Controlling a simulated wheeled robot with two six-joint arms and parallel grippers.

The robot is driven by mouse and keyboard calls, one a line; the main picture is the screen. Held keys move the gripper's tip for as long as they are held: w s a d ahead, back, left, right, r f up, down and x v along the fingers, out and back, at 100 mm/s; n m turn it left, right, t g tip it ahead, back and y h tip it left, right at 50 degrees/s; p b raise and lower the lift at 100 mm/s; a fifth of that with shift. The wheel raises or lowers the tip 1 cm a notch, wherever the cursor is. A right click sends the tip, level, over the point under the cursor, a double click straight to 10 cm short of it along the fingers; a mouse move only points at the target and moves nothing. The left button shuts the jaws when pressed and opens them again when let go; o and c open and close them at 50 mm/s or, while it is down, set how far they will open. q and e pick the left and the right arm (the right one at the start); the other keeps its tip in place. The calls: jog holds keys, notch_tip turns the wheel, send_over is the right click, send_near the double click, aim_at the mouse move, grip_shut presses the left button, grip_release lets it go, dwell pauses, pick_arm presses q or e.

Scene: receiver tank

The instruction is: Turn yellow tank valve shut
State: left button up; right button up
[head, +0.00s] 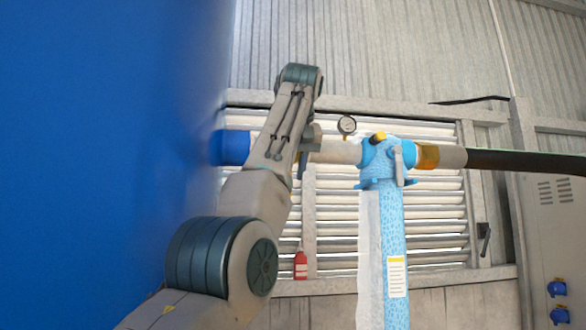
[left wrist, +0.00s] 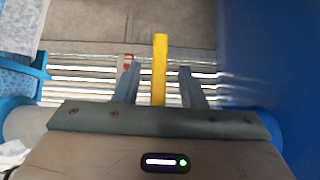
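The yellow valve handle (left wrist: 160,48) is a straight bar seen in the left wrist view, pointing up the picture. My left gripper (left wrist: 159,67) is open, with one finger on each side of the bar and a visible gap on both sides. In the head view my left arm reaches up to the pale pipe (head: 338,151) beside the blue tank (head: 110,130). There the arm hides the yellow handle, and my left gripper (head: 303,162) is mostly hidden too. My right gripper is in neither view.
A round gauge (head: 347,125) stands on the pipe. To the right is a blue patterned post (head: 393,235) with a yellow-tipped part (head: 378,137) on top. A black hose (head: 525,162) runs off right. A red extinguisher (head: 300,265) is low behind.

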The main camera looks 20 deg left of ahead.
pick_arm(q)
jog(key=shift+f, duration=0.1)
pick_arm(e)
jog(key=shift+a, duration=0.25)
